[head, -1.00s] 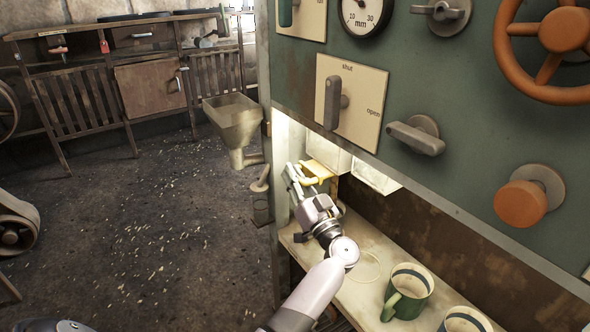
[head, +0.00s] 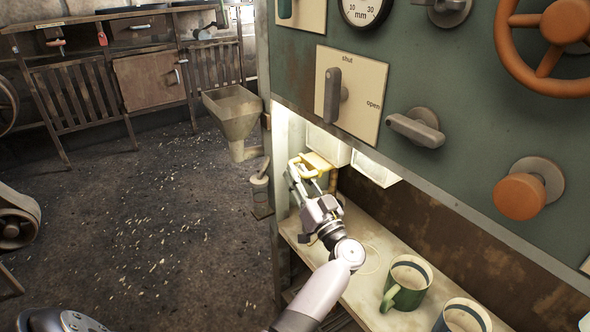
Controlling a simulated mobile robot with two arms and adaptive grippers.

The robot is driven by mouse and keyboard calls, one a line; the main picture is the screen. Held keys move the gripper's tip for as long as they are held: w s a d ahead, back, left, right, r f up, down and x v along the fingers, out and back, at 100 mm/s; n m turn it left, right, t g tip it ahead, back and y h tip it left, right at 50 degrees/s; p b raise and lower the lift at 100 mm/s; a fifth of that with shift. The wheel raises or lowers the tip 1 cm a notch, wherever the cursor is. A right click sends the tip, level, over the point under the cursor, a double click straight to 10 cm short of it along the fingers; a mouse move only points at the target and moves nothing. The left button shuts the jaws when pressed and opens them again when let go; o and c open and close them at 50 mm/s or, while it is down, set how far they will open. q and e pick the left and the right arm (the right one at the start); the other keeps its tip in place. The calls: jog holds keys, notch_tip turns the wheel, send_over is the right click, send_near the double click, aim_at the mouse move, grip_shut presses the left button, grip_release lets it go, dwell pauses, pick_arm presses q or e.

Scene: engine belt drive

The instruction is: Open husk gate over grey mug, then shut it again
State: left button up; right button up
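A grey mug (head: 462,318) with a dark band stands on the shelf at the lower right, cut by the picture edge. A grey lever (head: 333,96) on a cream plate marked "shut" and "open" stands upright, toward "shut". No label here names the husk gate, so I cannot tell which part it is.
A green mug (head: 407,284) stands left of the grey mug on the pale shelf (head: 368,262). A hopper (head: 232,118) juts out left of the panel. Other levers, an orange knob (head: 519,197) and an orange wheel stick out from the panel. The floor at left is open.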

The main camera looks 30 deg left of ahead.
pick_arm(q)
jog(key=shift+v, duration=2.7)
